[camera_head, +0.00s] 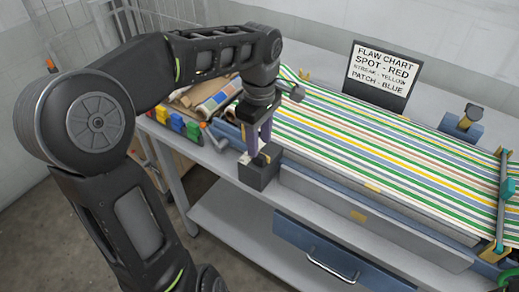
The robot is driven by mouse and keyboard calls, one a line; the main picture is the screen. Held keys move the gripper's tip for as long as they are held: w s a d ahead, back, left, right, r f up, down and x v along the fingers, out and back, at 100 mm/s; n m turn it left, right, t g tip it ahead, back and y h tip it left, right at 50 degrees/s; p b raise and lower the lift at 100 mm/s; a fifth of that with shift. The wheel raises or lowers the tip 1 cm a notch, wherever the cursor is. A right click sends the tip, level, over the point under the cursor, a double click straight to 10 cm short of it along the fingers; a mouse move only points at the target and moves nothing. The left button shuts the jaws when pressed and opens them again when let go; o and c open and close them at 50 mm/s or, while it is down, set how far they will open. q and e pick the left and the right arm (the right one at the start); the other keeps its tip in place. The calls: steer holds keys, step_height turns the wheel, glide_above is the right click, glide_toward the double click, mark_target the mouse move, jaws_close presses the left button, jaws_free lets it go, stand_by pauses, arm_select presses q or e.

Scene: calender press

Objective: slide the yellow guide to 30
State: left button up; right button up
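Several yellow pieces show, and I cannot read a scale or the mark 30 on any of them. My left gripper (258,148) points down over a dark block (259,176) at the left front end of the press. Its two purple fingers look apart, with nothing seen between them. My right gripper is out of view.
Striped cloth (360,140) covers the press bed. A flaw chart sign (384,73) stands behind it. A teal bar (505,190) crosses the right end. Coloured bins (176,123) and rolls (218,98) lie at left. A blue drawer (330,250) is below.

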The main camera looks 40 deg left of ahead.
arm_select(q)
steer(key=shift+f, duration=2.15)
steer(key=shift+c, duration=0.6)
jaws_close()
